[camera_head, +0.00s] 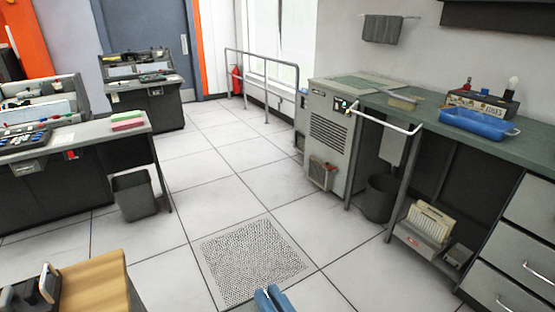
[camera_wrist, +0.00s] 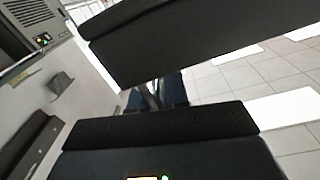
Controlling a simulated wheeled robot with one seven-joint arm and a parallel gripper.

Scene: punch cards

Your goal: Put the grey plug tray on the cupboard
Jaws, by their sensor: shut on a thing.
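In the wrist view, my gripper (camera_wrist: 157,98) shows as dark blue fingers close together, partly covered by dark panels. It is shut on a dark grey thing (camera_wrist: 205,45), which I take to be the grey plug tray; its full shape is cut off by the frame. In the head view, blue parts at the bottom edge look like mine, and no held tray shows there. A tan wooden unit (camera_head: 95,285) at the bottom left of the head view may be the cupboard; only its top part is in view, and I cannot be sure.
A green-topped bench (camera_head: 440,112) along the right wall carries a blue tray (camera_head: 478,123) and a dark box with knobs (camera_head: 483,100). A grey vented cabinet (camera_head: 330,135) stands at its far end. Consoles (camera_head: 80,140) and a bin (camera_head: 134,194) stand left. The middle floor is clear.

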